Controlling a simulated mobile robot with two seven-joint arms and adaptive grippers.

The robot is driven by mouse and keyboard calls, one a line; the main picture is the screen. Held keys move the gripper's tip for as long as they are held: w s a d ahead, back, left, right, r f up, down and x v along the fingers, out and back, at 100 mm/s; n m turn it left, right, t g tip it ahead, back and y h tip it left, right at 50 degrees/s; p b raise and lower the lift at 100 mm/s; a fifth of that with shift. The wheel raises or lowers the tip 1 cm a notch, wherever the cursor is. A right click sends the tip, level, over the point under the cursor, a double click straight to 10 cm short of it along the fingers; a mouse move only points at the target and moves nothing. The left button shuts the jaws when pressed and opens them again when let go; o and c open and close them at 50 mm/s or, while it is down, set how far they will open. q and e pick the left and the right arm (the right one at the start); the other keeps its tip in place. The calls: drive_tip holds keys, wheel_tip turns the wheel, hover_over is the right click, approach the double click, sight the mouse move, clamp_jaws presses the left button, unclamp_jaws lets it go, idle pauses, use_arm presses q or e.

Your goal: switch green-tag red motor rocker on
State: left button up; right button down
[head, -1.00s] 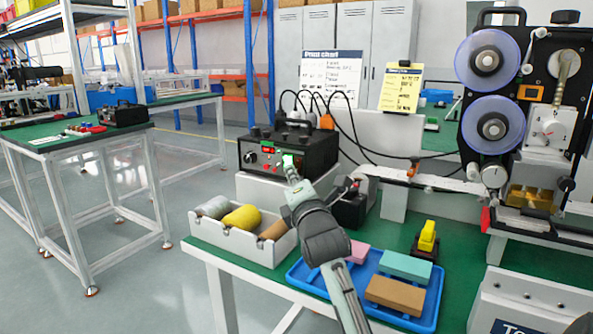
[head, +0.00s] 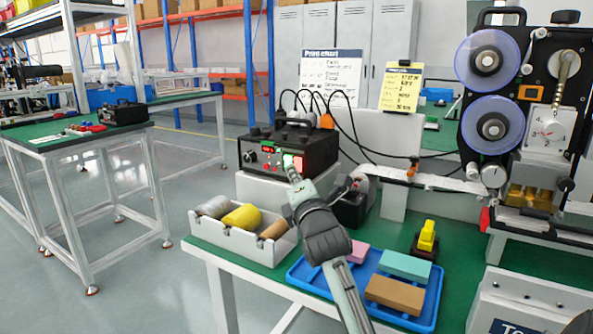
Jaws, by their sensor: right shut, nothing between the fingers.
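A black control box (head: 315,149) with a small red display (head: 268,149) stands on a light plinth at the back left of the green bench. My right gripper (head: 293,174) is shut and empty, just in front of and below the tag and rocker. It partly hides the panel's lower right, and I cannot tell whether its tips touch it. My left gripper is not in view.
A grey bin (head: 236,239) of rolls stands left of my right arm. A blue tray (head: 431,304) with blocks lies beneath and right of it. Black cables (head: 350,128) loop behind the box. A reel machine (head: 525,75) stands at the right.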

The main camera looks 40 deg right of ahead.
drive_tip(key=shift+s+a+r, duration=0.15)
drive_tip(key=shift+a+r, duration=0.05)
drive_tip(key=shift+a, duration=0.15)
drive_tip(key=shift+s+a+p, duration=0.15)
drive_tip(key=shift+a+p, duration=0.15)
drive_tip(key=shift+p, duration=0.05)
drive_tip(key=shift+s+a+r+p, duration=0.1)
drive_tip(key=shift+s+a+p, duration=0.2)
drive_tip(key=shift+a, duration=0.45)
drive_tip(key=shift+s+a+r+p, duration=0.2)
drive_tip(key=shift+s+a, duration=0.15)
drive_tip(key=shift+a, duration=0.4)
drive_tip(key=shift+s+a+r+p, duration=0.1)
drive_tip(key=shift+s+a+p, duration=0.2)
drive_tip(key=shift+a, duration=0.45)
drive_tip(key=shift+f, duration=0.1)
